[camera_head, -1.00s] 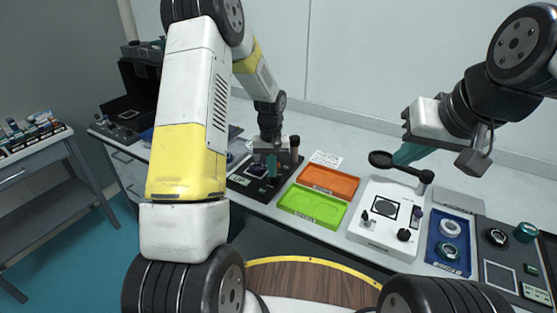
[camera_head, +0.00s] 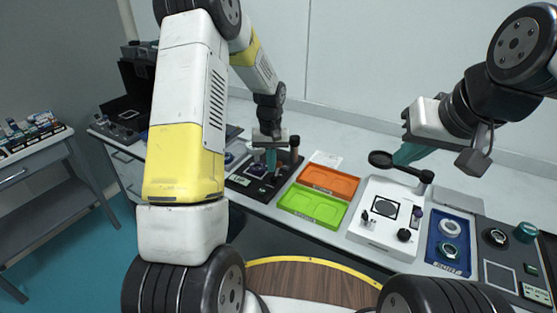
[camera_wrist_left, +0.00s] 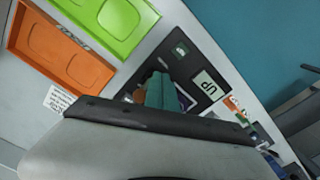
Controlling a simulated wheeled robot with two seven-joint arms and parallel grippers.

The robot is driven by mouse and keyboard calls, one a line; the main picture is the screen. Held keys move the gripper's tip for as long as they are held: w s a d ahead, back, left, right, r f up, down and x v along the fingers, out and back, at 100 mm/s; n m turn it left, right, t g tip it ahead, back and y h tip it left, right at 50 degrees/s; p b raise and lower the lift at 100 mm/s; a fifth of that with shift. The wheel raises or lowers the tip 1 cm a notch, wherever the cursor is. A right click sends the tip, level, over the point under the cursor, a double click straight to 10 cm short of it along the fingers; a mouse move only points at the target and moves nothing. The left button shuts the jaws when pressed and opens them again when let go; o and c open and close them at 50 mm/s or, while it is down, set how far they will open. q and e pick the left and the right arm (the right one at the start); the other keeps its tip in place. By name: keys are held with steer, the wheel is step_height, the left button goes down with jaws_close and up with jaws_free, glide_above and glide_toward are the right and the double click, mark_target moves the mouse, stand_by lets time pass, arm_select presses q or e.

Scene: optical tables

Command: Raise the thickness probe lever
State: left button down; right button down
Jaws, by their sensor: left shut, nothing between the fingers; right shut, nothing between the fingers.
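The thickness probe station appears to be the black panel (camera_head: 240,181) on the bench left of the trays. A dark upright post (camera_head: 294,148) stands at its back right. In the left wrist view the panel (camera_wrist_left: 181,58) bears a pale label reading "UP" (camera_wrist_left: 207,86). I cannot make out the lever clearly; my gripper covers part of the panel. My left gripper (camera_head: 271,165) is shut and empty, its teal fingers pointing down over the panel; they also show in the wrist view (camera_wrist_left: 159,92).
An orange tray (camera_head: 330,171) and a green tray (camera_head: 296,211) lie right of the panel. Further right are a white unit (camera_head: 361,234) with a round magnifier (camera_head: 381,159) and a blue tray (camera_head: 433,255). A grey side table (camera_head: 40,160) stands at far left.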

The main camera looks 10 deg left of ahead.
arm_select(q)
steer(key=shift+s+a+r, duration=0.1)
steer(key=shift+s+r, duration=0.1)
steer(key=shift+r, duration=0.95)
steer(key=shift+s+r, duration=0.2)
steer(key=shift+r, duration=0.9)
steer(key=s+r+m+t+h, duration=0.1)
steer(key=s+r+t, duration=0.1)
steer(key=s+r, duration=0.55)
steer(key=s+r+t, duration=0.1)
steer(key=s+r, duration=0.4)
steer(key=r, duration=0.5)
steer(key=s+d+r+m+t+h, duration=0.1)
steer(key=s+r+t, duration=0.2)
steer(key=s, duration=1.1)
steer(key=shift+d+r+m, duration=0.2)
steer(key=shift+r+m, duration=0.1)
steer(key=shift+r, duration=0.25)
